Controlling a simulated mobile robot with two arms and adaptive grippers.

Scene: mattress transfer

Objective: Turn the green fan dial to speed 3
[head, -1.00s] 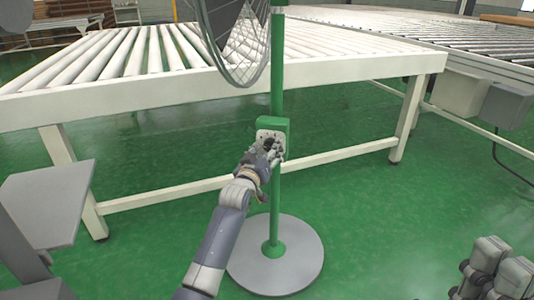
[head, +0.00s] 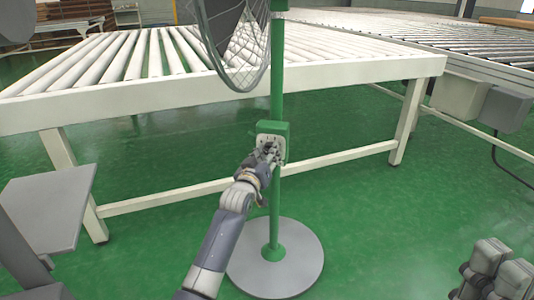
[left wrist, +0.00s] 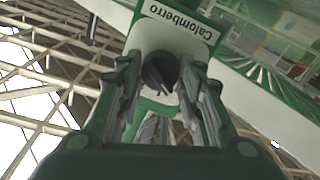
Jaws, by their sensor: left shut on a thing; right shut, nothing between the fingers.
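The green fan stands on a round grey base (head: 300,270) with a green pole (head: 277,90) and a caged head (head: 240,45) at the top of the picture. A green control box (head: 276,127) with a white face sits on the pole. My left gripper (head: 266,152) is at the box's face. In the left wrist view my left gripper (left wrist: 160,85) has its two fingers on either side of the dark round dial (left wrist: 160,70), shut on it. The white face (left wrist: 180,28) reads "Calomberro". The dial's speed marks cannot be read. My right gripper (head: 490,268) is at the lower right, shut and empty.
A white roller conveyor (head: 200,98) stands behind the fan, with its legs and a low crossbar (head: 330,156). Another roller conveyor (head: 450,55) with a grey box (head: 506,107) is at the right. The green floor right of the fan is clear.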

